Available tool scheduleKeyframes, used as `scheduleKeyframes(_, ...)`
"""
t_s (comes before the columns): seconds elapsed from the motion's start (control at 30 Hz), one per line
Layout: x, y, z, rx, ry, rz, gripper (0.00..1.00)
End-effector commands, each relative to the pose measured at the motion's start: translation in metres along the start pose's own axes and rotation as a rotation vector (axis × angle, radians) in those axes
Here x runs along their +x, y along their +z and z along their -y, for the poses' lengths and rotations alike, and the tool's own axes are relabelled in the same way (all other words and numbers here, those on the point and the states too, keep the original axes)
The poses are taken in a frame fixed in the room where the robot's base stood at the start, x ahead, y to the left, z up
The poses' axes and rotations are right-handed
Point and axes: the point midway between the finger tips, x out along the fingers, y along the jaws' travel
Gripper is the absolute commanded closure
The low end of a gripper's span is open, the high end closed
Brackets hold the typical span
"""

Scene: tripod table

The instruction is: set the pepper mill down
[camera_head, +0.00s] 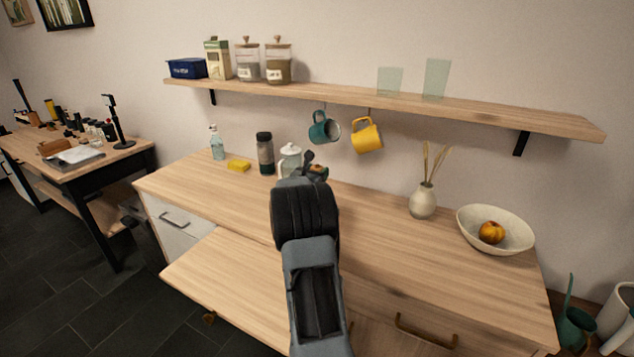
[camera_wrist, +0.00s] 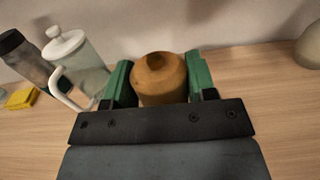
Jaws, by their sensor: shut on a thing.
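The pepper mill (camera_wrist: 158,80) has a rounded brown wooden top with a small knob and sits between the two green fingers of my gripper (camera_wrist: 160,85) in the wrist view. My gripper is shut on it. In the head view only a small brown part of the mill (camera_head: 319,170) shows beyond my gripper (camera_head: 312,170), near the back of the wooden counter (camera_head: 370,225). The mill's lower part is hidden, so I cannot tell whether its base touches the counter.
A white-lidded glass jug (camera_wrist: 80,62) stands just left of my gripper, with a dark-capped bottle (camera_head: 265,153) and yellow sponge (camera_head: 238,166) farther left. Mugs (camera_head: 366,136) hang under the shelf (camera_head: 480,112). A vase (camera_head: 422,201) and bowl (camera_head: 507,232) stand right; counter between is clear.

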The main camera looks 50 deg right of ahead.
Motion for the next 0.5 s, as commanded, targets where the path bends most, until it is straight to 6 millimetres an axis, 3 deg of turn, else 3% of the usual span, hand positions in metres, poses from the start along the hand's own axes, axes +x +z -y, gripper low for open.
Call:
scheduleKeyframes(0.17, 0.007, -0.008, 0.0, -0.001, -0.001, 0.0, 0.93)
scheduleKeyframes(0.37, 0.006, -0.034, 0.0, -0.002, 0.0, -0.001, 0.93)
scheduleKeyframes(0.5, 0.005, -0.036, 0.0, 0.0, 0.0, 0.002, 0.93)
